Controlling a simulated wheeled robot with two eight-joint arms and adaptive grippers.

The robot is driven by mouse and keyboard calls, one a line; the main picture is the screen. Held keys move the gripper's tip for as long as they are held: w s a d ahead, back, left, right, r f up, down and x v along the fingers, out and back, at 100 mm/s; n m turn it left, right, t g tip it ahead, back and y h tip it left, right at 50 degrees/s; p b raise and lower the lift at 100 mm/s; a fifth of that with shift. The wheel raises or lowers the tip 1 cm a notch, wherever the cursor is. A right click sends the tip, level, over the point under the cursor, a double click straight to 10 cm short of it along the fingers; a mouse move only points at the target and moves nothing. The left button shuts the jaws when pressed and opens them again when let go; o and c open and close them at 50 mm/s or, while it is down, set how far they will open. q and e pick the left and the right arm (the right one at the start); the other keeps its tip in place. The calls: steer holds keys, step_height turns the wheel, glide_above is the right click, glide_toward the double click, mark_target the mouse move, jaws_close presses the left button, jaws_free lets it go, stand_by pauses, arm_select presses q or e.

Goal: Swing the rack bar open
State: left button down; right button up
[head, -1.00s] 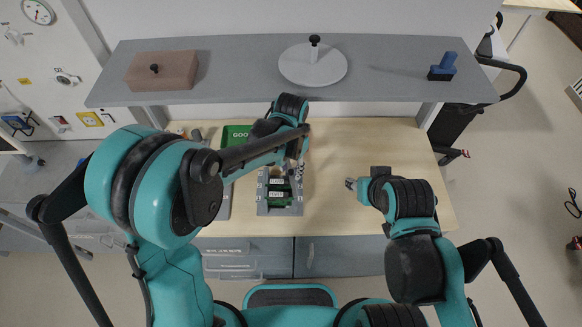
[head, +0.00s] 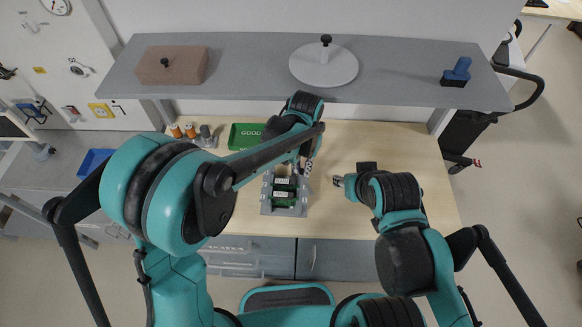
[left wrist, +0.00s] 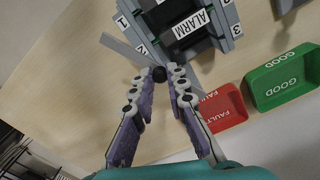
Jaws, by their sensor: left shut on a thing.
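The grey rack (head: 285,205) with green modules (head: 284,187) stands on the table in the head view. In the left wrist view the rack (left wrist: 228,20) shows an ALARM label and numbered slots. My left gripper (head: 304,168) is at the rack's far right corner. In the left wrist view its fingertips (left wrist: 160,76) are shut on the bar's knob. My right gripper (head: 338,181) is right of the rack, apart from it; its jaw opening is too small to judge.
A green GOOD tray (head: 246,136) lies behind the rack, and a red FAULTY tray (left wrist: 218,108) shows beside the green one in the left wrist view. A grey shelf (head: 240,85) spans above the table's back. The table's right side (head: 415,160) is clear.

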arm_select(q)
steer(key=shift+w+d+n, duration=0.2)
steer(key=shift+d+n, duration=0.3)
steer(key=shift+n, duration=0.4)
steer(key=c, duration=1.5)
jaws_free()
steer(key=shift+a, duration=0.1)
